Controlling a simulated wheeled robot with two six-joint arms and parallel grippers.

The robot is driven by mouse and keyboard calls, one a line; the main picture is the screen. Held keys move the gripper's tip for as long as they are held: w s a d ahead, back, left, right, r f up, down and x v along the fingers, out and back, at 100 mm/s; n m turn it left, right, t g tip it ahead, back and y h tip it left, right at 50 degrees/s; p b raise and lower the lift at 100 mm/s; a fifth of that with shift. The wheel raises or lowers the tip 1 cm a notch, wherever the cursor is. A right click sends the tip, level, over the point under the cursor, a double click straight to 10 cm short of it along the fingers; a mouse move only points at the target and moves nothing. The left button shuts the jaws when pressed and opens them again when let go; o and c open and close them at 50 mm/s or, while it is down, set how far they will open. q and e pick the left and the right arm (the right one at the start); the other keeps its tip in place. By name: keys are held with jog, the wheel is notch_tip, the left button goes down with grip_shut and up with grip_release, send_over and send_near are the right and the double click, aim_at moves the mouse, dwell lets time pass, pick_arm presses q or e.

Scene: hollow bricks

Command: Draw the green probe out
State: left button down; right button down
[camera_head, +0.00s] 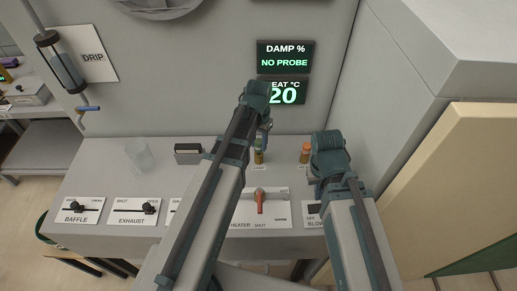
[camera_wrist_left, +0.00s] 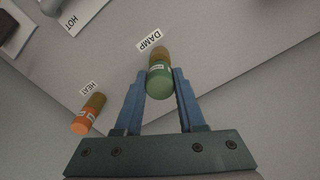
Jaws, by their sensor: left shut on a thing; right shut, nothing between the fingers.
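The green probe (camera_wrist_left: 159,81) has a brass-coloured end and sits between the blue fingers of my left gripper (camera_wrist_left: 160,84), which is shut on it. Its brass end points towards the DAMP label (camera_wrist_left: 152,36); I cannot tell from the picture whether it touches the socket. In the head view the green probe (camera_head: 259,155) shows below my left gripper (camera_head: 263,140), just over the bench top. The damp display (camera_head: 285,56) reads NO PROBE. My right gripper (camera_head: 326,160) is shut and empty, right of the orange probe; its fingertips are largely hidden.
The orange probe (camera_head: 305,152) stands by the HEAT label, close to my right gripper. The heat display (camera_head: 284,94) reads 20. A glass (camera_head: 138,157) and a dark block (camera_head: 188,153) stand at the left. The heater lever (camera_head: 260,199) and sliders line the bench front.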

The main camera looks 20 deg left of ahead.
pick_arm(q)
jog(key=shift+r+p, duration=1.2)
jog(key=shift+r, duration=0.15)
notch_tip(320, 180, up, 5)
jog(key=p, duration=0.5)
jog(key=shift+s, duration=0.1)
jog(key=s+d+r+p, duration=0.1)
jog(key=s+r+p, duration=0.1)
jog(key=s, duration=0.3)
jog(key=shift+s+d, duration=0.3)
jog(key=shift+d, duration=0.05)
dwell(0.4)
